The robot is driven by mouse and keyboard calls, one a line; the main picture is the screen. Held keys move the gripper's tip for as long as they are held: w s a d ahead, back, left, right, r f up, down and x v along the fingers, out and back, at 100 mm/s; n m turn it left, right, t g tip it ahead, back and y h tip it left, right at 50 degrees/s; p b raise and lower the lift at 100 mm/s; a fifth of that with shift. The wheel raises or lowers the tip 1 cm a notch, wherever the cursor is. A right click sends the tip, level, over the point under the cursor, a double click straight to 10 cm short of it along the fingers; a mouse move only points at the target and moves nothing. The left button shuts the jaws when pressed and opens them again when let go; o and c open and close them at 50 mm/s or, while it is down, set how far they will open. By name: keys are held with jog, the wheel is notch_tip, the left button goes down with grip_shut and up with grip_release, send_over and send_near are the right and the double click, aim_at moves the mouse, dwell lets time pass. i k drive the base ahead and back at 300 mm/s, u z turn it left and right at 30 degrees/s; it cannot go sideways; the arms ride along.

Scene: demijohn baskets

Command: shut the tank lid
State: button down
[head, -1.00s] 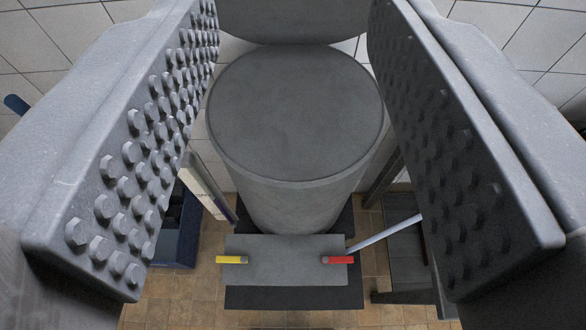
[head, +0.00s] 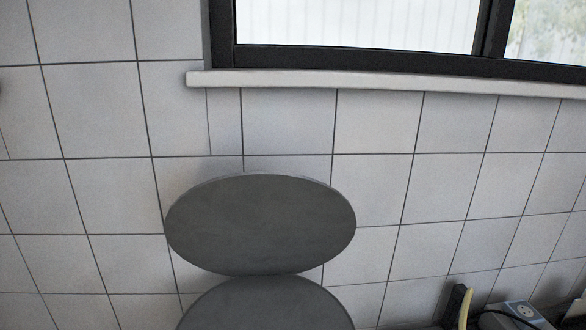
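The tank lid (head: 260,225) is a dark grey oval disc, standing raised in front of the tiled wall. Its lower edge meets the far edge of the round tank top (head: 265,306) at the bottom of the picture. The lid stands open, tilted up from the tank. The tank's body and the near part of its top are cut off by the lower edge of the picture. My gripper is not in view.
A white tiled wall (head: 90,110) fills the background. A pale sill (head: 390,86) and a dark-framed window are above. At the lower right are a grey box (head: 518,316), a yellow curved thing (head: 466,308) and a black cable.

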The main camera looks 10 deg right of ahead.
aim_at(256, 222)
jog(key=k, duration=1.1)
jog(key=z, duration=0.7)
jog(key=i, duration=1.65)
jog(key=u, duration=0.25)
